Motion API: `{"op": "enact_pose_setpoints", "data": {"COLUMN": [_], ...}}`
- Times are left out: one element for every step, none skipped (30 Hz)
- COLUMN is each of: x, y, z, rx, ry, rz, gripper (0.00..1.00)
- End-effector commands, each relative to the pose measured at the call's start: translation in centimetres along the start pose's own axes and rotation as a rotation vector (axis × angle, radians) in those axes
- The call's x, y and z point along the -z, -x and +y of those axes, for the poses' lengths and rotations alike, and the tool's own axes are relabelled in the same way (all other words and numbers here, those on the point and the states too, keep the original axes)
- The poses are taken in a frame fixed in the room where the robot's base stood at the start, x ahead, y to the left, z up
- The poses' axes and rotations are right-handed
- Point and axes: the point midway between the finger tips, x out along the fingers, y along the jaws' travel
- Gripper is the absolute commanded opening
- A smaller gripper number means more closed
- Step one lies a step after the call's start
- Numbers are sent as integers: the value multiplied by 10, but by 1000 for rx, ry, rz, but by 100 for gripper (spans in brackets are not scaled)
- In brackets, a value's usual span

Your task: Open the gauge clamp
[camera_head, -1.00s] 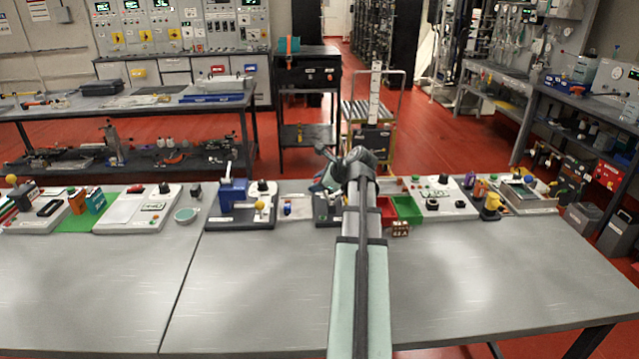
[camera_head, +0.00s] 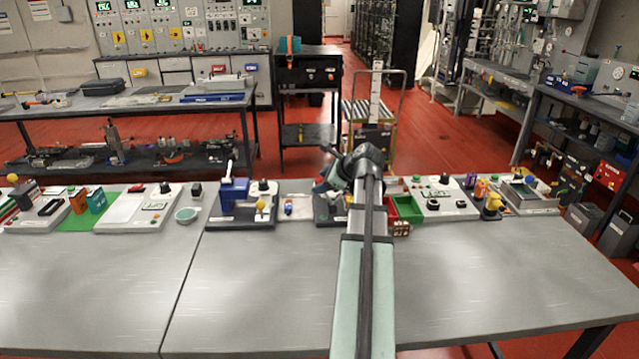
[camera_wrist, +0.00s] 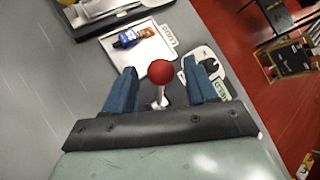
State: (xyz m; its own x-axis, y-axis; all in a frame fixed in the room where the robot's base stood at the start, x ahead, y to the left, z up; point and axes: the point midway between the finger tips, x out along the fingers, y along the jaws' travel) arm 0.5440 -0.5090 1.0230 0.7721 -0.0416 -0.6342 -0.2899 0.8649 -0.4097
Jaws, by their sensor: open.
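A red ball knob (camera_wrist: 160,71) on a short metal lever (camera_wrist: 159,96) shows in the wrist view. It stands between the two blue fingers of my gripper (camera_wrist: 160,78), which are apart. Whether either finger touches the knob, I cannot tell. The lever's foot is hidden behind the gripper body. In the head view, my arm hides most of the fixture with a dark base (camera_head: 328,211) under my gripper. I cannot read there whether this is the gauge clamp. A white plate with a dark shape (camera_wrist: 207,69) lies beside the right finger in the wrist view.
A white tray (camera_wrist: 150,64) holds a blue and orange item. Left of it in the head view stands a fixture with a blue block (camera_head: 234,191) and a yellow knob (camera_head: 262,205). Green (camera_head: 406,209) and red bins are to the right. The front of the table is clear.

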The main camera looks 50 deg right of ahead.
Motion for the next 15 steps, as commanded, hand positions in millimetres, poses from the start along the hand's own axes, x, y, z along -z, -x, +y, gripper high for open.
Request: {"op": "enact_pose_setpoints", "data": {"x": [0, 0, 0, 0, 0, 0, 0, 0, 0, 0, 0, 0, 0, 0, 0], "y": [11, 17, 24, 30, 37, 44, 50, 56, 63, 69, 73, 80, 84, 88, 94], "z": [0, 0, 1, 1, 0, 0, 0, 0, 1, 0, 0, 0, 0, 0, 0], "rx": [4, 4, 3, 4, 5, 3, 3, 4, 3, 4, 3, 2, 2, 3, 3], "ry": [0, 0, 0, 0, 0, 0, 0, 0, 1, 0, 0, 0, 1, 1, 0], "rz": [0, 0, 0, 0, 0, 0, 1, 1, 1, 1, 1, 1, 1, 1, 0], "gripper": [57, 57, 57, 57, 57, 57, 57, 57, 57, 57, 57, 57, 57, 57, 57]}}
